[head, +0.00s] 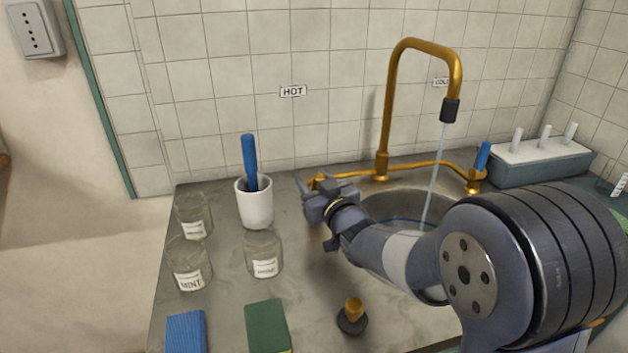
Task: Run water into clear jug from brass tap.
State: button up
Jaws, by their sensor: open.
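The brass tap (388,105) rises behind the sink, its spout arching right to a dark nozzle. A thin water stream (434,175) falls from the nozzle into the round metal sink (440,198). I cannot make out a clear jug; my arm hides much of the sink, including where the stream lands. The blue lever (482,155) stands tilted at the right end of the brass pipe, below the partly hidden COLD sign (441,82). My gripper (315,212) is open beside the left end of the pipe, below the HOT sign (293,91). I see nothing between its fingers.
Several labelled glass jars, one the mint jar (190,265), stand on the left counter. Near them are a white cup (254,208) with a blue-handled tool, a blue sponge (186,332), a green sponge (267,325) and a brass-knobbed stopper (352,316). A grey-blue rack (540,168) stands back right.

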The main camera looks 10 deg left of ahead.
jog(key=shift+w+a, duration=0.1)
jog(key=shift+w, duration=0.05)
grip_shut()
dwell(0.4)
